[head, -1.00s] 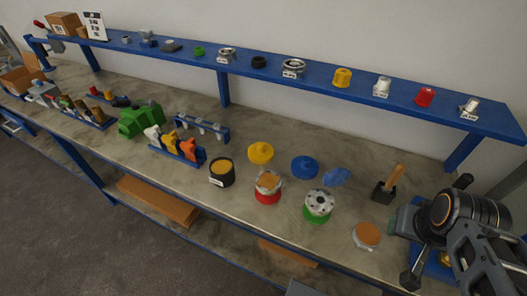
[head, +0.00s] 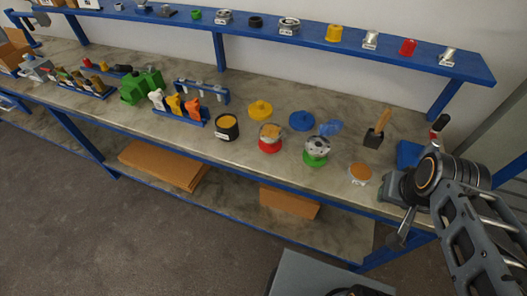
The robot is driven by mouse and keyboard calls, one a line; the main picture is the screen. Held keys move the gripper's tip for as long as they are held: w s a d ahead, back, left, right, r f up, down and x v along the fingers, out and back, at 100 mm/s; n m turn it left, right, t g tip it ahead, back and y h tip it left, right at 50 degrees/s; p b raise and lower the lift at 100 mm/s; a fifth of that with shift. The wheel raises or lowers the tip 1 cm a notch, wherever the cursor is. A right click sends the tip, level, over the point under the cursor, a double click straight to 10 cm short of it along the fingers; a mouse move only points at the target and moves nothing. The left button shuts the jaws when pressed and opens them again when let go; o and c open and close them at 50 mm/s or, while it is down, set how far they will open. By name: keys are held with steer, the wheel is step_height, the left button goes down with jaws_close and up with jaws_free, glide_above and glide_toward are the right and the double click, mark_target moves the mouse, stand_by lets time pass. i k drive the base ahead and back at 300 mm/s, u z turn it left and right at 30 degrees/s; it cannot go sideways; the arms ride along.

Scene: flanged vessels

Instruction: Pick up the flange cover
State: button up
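Two round lids with a raised centre lie flat on the bench, one yellow (head: 260,110) and one blue (head: 302,121); I cannot tell which is the flange cover. In front of them stand a red-based vessel (head: 270,142) with an orange-brown top and a green-based vessel (head: 316,153) with a grey, holed flange. A flat orange-brown disc (head: 360,171) with a label lies to their right. My arm is at the right edge, with its dark end parts over the bench's right front. My gripper's fingers cannot be made out, and nothing is seen held.
A blue shelf (head: 350,45) with small labelled parts runs behind the bench (head: 75,75). A black pot (head: 227,128), a blue cloth-like piece (head: 330,127) and a dark block with a wooden handle (head: 374,138) stand near the lids. Tool racks fill the left. Floor in front is open.

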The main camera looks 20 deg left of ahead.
mark_target(259, 110)
steer(key=k, duration=0.75)
steer(key=u, duration=0.45)
steer(key=i, duration=0.7)
steer(key=u, duration=1.45)
steer(key=k, duration=1.2)
steer(key=u, duration=1.2)
steer(key=i, duration=0.7)
steer(key=z, duration=0.35)
steer(key=i, duration=1.55)
steer(key=z, duration=1.55)
steer(key=i, duration=0.9)
steer(key=z, duration=1)
